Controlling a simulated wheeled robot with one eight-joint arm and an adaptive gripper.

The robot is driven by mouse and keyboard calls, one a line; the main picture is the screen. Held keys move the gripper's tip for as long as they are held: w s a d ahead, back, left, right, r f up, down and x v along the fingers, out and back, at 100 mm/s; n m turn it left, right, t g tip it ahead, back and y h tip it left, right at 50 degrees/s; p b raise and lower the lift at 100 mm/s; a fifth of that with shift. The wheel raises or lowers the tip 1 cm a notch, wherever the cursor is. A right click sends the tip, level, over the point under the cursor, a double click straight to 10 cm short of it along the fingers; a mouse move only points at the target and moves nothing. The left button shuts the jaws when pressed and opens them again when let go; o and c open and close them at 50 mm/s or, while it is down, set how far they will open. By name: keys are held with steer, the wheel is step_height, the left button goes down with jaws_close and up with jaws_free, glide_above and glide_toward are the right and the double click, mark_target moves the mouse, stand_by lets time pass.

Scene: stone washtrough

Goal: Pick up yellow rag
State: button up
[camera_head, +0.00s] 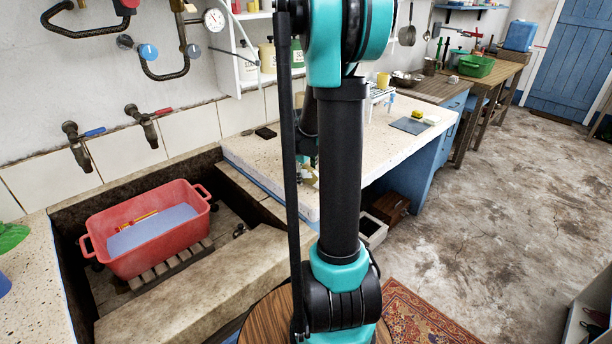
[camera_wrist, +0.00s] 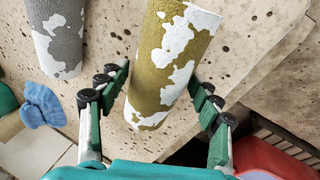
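The yellow rag (camera_wrist: 172,60) looks like a rolled, olive-yellow cloth with white patches, lying on the speckled stone counter in the wrist view. My gripper (camera_wrist: 160,84) is open, with one finger on each side of the rag's near end. A gap shows on the left; the right finger is very close, and I cannot tell whether it touches. In the head view my arm hides the gripper and most of this spot; only a small yellowish-white patch (camera_head: 309,177) shows beside the arm.
A grey-and-white roll (camera_wrist: 58,32) lies left of the rag, with a crumpled blue cloth (camera_wrist: 42,104) nearby. The red tub (camera_head: 150,228) stands in the stone trough, left of the counter (camera_head: 262,160). A sponge (camera_head: 417,114) and a grey slab (camera_head: 409,125) lie farther right.

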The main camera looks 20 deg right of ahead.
steer(key=c, duration=0.9)
steer(key=shift+r, duration=0.15)
